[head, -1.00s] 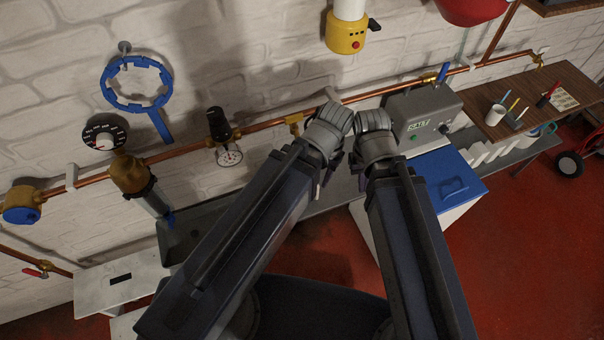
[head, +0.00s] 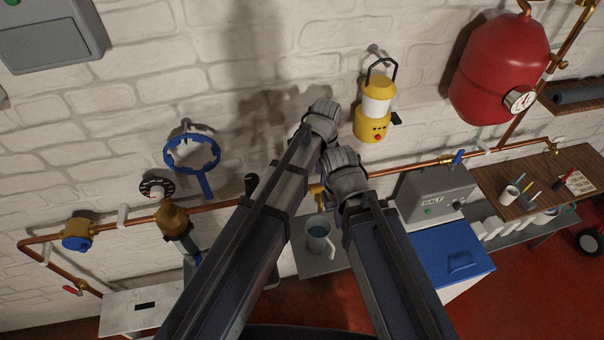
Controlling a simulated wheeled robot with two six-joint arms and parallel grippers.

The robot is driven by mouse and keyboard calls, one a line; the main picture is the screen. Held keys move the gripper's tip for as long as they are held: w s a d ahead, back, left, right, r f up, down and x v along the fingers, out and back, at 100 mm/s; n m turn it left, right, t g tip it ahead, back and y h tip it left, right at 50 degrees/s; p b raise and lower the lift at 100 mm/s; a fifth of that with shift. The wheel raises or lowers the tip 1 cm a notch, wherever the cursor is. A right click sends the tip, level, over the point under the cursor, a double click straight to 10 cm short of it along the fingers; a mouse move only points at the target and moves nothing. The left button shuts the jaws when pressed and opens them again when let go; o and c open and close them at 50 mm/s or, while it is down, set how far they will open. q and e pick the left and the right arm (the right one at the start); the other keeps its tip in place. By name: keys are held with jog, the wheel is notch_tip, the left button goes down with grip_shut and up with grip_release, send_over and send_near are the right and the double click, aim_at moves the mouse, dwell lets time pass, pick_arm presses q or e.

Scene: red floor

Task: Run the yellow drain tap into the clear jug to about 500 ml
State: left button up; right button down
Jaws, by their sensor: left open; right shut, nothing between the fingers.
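A clear jug (head: 319,240) stands on a grey surface below the pipe, its handle on the right. Its inside looks bluish; I cannot read a level. A small yellow tap (head: 317,192) on the copper pipe is just above the jug, partly covered by my arms. Its outlet and any stream cannot be made out. My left gripper (head: 323,112) is open and raised in front of the wall, above the tap. My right gripper (head: 343,163) is shut and empty, lower and slightly right, above the jug. The fingers of both are mostly hidden behind the wrists.
A yellow lantern (head: 374,112) hangs close right of my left gripper. A red tank (head: 498,70) is at upper right. A grey box (head: 432,195) and blue-lidded container (head: 455,252) lie right of my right arm.

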aim_at(319, 187)
pick_arm(q)
jog(key=shift+w+a+r, duration=0.1)
jog(key=shift+w+r, duration=0.2)
jog(key=shift+r, duration=0.05)
jog(key=shift+a+f, duration=0.1)
jog(key=shift+f, duration=0.05)
jog(key=shift+f, duration=0.1)
notch_tip(319, 187, down, 8)
jog(key=b, duration=0.8)
jog(key=shift+r, duration=0.2)
jog(key=shift+r, duration=0.1)
grip_shut()
